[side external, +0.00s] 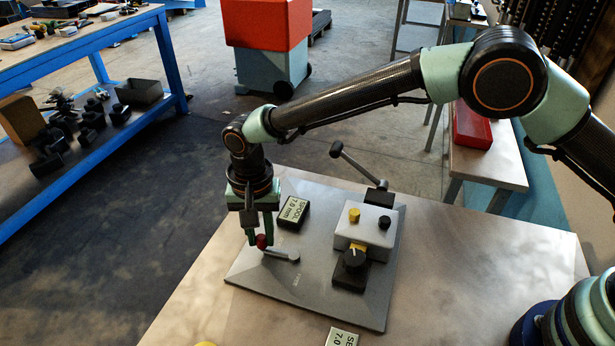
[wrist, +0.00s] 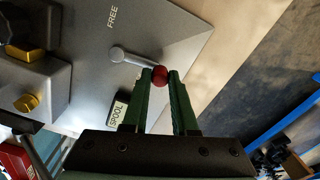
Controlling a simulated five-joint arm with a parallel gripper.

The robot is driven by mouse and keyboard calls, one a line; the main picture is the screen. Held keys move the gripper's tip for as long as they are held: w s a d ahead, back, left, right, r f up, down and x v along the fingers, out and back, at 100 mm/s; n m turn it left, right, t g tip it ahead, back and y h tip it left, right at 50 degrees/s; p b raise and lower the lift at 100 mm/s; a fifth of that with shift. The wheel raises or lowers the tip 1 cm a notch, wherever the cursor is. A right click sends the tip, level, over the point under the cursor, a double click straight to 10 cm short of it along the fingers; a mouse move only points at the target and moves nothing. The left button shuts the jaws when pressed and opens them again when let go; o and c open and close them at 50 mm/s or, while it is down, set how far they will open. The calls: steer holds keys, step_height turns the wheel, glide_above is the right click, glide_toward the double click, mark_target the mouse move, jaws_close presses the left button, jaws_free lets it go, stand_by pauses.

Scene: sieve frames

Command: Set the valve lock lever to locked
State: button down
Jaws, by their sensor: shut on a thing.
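The lock lever (side external: 279,253) is a short silver arm on the grey base plate (side external: 257,284), with a round pivot at its right end and a red knob (side external: 261,241) at its left end. It also shows in the wrist view (wrist: 130,58), with the red knob (wrist: 160,76) between my fingertips. My gripper (side external: 260,239), with green fingers, is shut on the red knob. The word FREE is printed on the plate (wrist: 112,17) near the pivot. The lever points away from that word, toward the plate's left side. I see no locked mark.
A SPOOL 7.0 mm block (side external: 292,212) stands close behind the lever. Another label block (side external: 342,338) lies at the front.

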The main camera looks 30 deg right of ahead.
mark_target(261, 237)
steer(key=shift+w, duration=0.1)
stand_by(0.4)
steer(key=c, duration=0.7)
jaws_free()
step_height(261, 237, up, 12)
steer(key=shift+r, duration=0.1)
